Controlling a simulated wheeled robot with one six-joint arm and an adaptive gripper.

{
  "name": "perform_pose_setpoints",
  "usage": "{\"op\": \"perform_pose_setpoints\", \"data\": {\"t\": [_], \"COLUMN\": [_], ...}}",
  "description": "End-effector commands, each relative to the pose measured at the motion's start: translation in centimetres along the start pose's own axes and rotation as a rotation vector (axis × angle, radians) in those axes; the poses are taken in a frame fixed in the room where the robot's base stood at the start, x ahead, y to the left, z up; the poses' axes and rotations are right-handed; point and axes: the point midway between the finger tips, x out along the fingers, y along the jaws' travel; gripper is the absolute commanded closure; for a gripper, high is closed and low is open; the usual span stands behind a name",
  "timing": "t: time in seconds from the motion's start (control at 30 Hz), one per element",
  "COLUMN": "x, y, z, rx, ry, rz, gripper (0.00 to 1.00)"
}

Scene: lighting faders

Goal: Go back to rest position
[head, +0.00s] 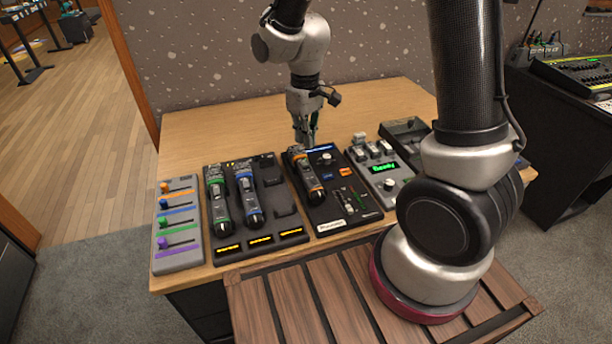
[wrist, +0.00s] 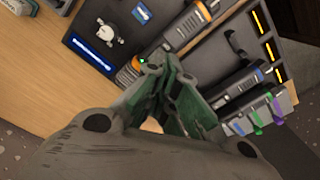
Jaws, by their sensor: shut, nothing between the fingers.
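My gripper (head: 304,138) is shut and empty. In the head view it points down over the back of the table, just behind the black panel (head: 345,215) that holds an orange-ringed microphone (head: 307,176). In the wrist view the closed green-sided fingers (wrist: 160,72) are close to the end of that microphone (wrist: 192,25). I cannot tell whether they touch it. My arm rises from its base at the right and reaches over the table from above.
A fader panel (head: 178,252) with coloured sliders lies at the table's left end. Beside it a dark dock (head: 277,235) holds green and blue microphones (head: 248,200). A grey box with a green display (head: 383,166) and an open tray (head: 402,130) lie right. Bare wood (head: 205,125) is behind.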

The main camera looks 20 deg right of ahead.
Motion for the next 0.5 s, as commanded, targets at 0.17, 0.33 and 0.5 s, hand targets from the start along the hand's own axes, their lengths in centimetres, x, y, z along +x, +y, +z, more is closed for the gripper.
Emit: {"op": "perform_pose_setpoints", "data": {"t": [0.17,0.33,0.5], "x": [0.0,0.0,0.3], "y": [0.0,0.0,-0.5], "z": [0.0,0.0,3.1], "rx": [0.0,0.004,0.046], "ry": [0.0,-0.001,-0.105], "rz": [0.0,0.0,-0.013], "gripper": [1.0,1.0,1.0]}}
